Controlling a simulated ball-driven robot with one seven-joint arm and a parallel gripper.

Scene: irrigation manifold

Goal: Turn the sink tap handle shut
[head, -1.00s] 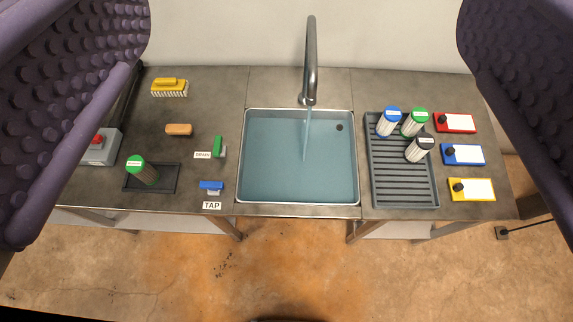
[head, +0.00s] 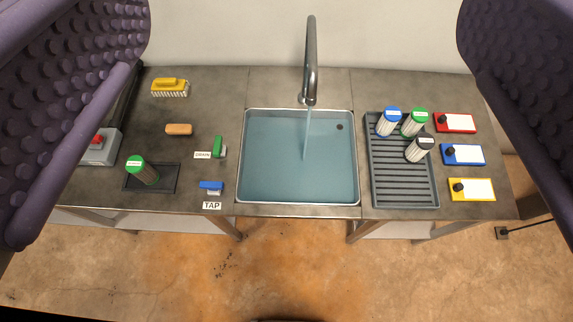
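The blue tap handle (head: 211,185) sits on the counter left of the sink, behind a label reading TAP (head: 212,206). It lies crosswise in the picture. The faucet (head: 311,60) stands behind the sink, and a stream of water (head: 306,133) falls from it into the sink basin (head: 250,180), which holds water. A green drain handle (head: 218,147) with a DRAIN label (head: 203,155) is farther back. My gripper (head: 303,115) shows as two purple studded fingers at the left and right picture edges, wide apart with nothing between them up close. It is apart from the tap handle.
Left of the handles are a green-capped filter (head: 146,172) in a dark tray (head: 170,188), a sponge-like block (head: 179,129), a yellow brush (head: 170,87) and a red-button box (head: 100,148). Right are a ridged rack (head: 405,190) with several filters and red, blue and yellow cards.

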